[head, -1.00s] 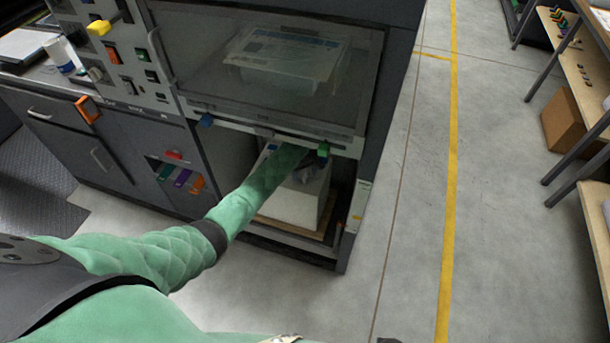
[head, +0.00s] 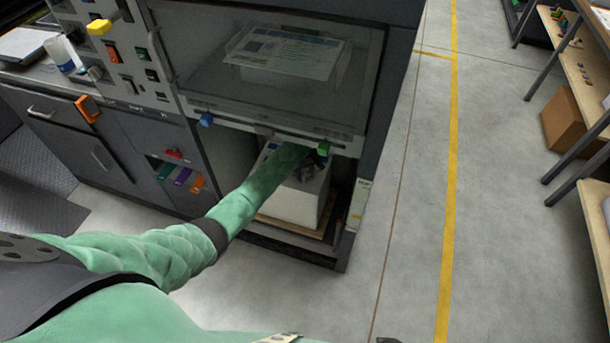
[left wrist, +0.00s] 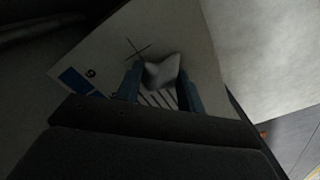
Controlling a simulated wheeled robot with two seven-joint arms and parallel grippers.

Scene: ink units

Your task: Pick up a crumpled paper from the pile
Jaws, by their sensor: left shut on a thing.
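In the left wrist view a crumpled piece of pale paper (left wrist: 163,72) sits between the two blue fingers of my left gripper (left wrist: 162,92), which is shut on it. Behind it is a light printed surface (left wrist: 110,52) with dark marks and a blue patch, probably the top of the paper pile. In the head view my left arm reaches into the lower opening of the grey machine, above a white stack (head: 296,203). Grey crumpled shapes (head: 312,168) show beside the arm's end there. The left fingers are hidden in the head view. My right gripper does not show clearly.
The machine's glass panel and lower rail (head: 270,132) hang just above my forearm. A side wall (head: 357,205) bounds the opening on the right. Open floor with a yellow line (head: 448,200) lies to the right, then shelves with a cardboard box (head: 565,122).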

